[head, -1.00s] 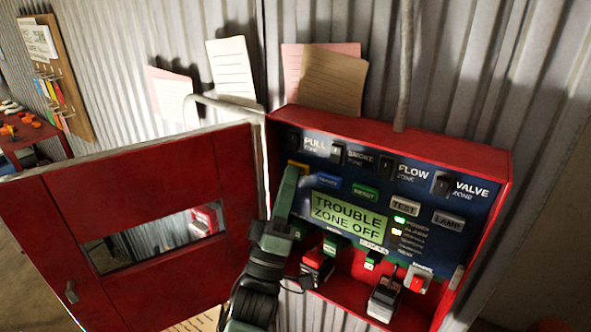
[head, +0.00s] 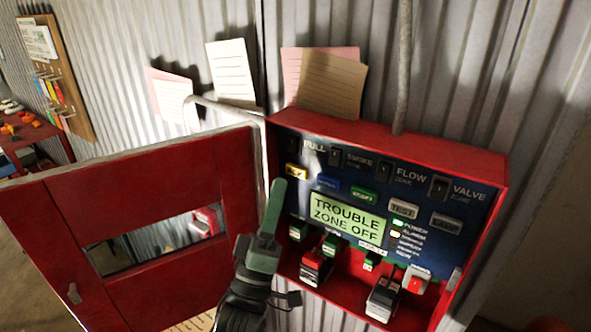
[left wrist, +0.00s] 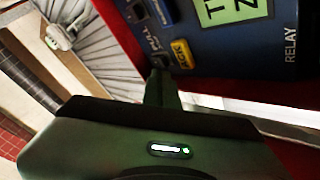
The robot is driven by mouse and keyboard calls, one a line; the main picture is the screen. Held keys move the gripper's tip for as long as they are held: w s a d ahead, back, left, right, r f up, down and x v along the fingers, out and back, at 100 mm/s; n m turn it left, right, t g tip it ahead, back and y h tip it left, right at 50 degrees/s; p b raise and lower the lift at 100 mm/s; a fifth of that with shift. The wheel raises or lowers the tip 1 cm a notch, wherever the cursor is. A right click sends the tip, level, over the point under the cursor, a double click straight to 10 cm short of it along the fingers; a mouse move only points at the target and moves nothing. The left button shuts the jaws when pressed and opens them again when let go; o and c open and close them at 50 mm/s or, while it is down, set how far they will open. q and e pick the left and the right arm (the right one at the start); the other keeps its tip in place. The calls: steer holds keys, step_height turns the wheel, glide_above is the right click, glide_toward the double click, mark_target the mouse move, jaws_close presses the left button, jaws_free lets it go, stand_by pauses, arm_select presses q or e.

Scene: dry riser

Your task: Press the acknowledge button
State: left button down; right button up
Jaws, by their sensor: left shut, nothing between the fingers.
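The red panel box has a dark blue face (head: 440,212) with a lit green screen (head: 346,216) reading TROUBLE ZONE OFF. The yellow button (head: 296,172), which appears to be the acknowledge button, is at the face's upper left. It also shows in the left wrist view (left wrist: 182,53), just beyond the fingertips. My left gripper (head: 279,183) is shut and empty, its tip just left of and slightly below the yellow button in the head view. A small gap seems to separate them. My right gripper is not in view.
The red door (head: 130,200) stands open to the left of the box. A blue button (head: 328,183) and a green button (head: 363,194) sit right of the yellow one. Switches line the top row. Padlock-like red and grey items (head: 384,297) are at the box bottom.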

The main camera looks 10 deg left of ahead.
arm_select(q)
steer(key=s, duration=0.1)
steer(key=s+a, duration=0.1)
steer(key=s, duration=0.1)
stand_by(0.8)
